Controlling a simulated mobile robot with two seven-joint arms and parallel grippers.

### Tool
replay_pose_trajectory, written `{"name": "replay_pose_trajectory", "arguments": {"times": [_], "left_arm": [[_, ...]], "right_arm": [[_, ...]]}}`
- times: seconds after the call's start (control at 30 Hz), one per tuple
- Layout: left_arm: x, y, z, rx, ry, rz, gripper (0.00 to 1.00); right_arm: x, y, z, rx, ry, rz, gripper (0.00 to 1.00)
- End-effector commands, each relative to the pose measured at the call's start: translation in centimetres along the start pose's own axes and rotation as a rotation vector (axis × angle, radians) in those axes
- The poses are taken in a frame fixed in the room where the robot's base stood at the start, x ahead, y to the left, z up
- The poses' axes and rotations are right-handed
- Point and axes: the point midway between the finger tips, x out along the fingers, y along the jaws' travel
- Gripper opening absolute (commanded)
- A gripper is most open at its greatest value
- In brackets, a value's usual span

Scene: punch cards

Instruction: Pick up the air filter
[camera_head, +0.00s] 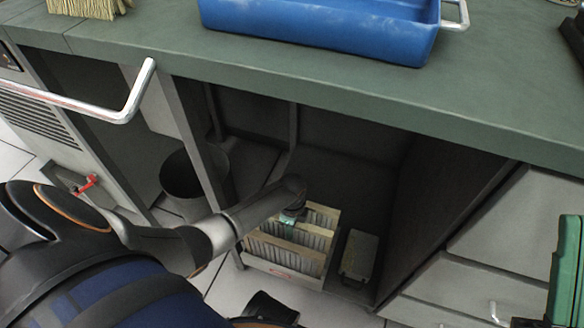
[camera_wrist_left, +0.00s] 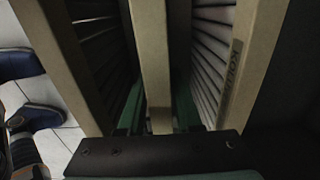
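Several air filters with tan frames and pale pleats stand upright in an open-topped white box; one air filter (camera_head: 292,234) is near the middle of it. The box's front wall (camera_head: 284,273) has a red mark. My left gripper (camera_head: 291,217) reaches down onto the filters from above. In the left wrist view, the green fingers of my left gripper (camera_wrist_left: 159,112) stand on both sides of a filter's tan frame bar (camera_wrist_left: 150,50). Narrow dark gaps show between the fingers and the bar, so the gripper looks open. The fingertips are partly hidden.
The box stands in a dark open bay under a green counter (camera_head: 330,88). A small pale box (camera_head: 359,252) is to its right, and a dark bin (camera_head: 190,178) to the left. A blue tray (camera_head: 320,25) sits on the counter. A metal handle (camera_head: 125,112) juts out at left.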

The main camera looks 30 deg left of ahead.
Motion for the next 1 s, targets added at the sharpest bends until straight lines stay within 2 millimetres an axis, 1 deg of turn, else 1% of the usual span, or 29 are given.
{"name": "replay_pose_trajectory", "arguments": {"times": [0.03, 0.27, 0.67, 0.73, 0.87, 1.0], "left_arm": [[0.0, 0.0, 0.0, 0.000, 0.000, 0.000, 0.26], [0.0, 0.0, 0.0, 0.000, 0.000, 0.000, 0.00], [0.0, 0.0, 0.0, 0.000, 0.000, 0.000, 0.00], [-0.3, 0.0, 0.0, 0.000, 0.000, -0.001, 0.00], [-1.9, -0.1, 0.0, 0.001, 0.001, -0.003, 0.00], [-4.8, -0.1, 0.1, 0.001, 0.000, -0.003, 0.00]], "right_arm": [[0.0, 0.0, 0.0, 0.001, 0.000, 0.001, 0.00], [0.0, 0.0, 0.0, 0.002, 0.000, 0.002, 0.00], [0.0, 0.0, -0.1, 0.002, 0.001, 0.002, 0.00], [0.1, 0.1, -0.2, 0.003, 0.001, 0.002, 0.00], [0.9, 0.6, -1.0, 0.010, 0.004, 0.006, 0.00], [2.2, 1.4, -2.5, 0.021, 0.013, 0.014, 0.00]]}}
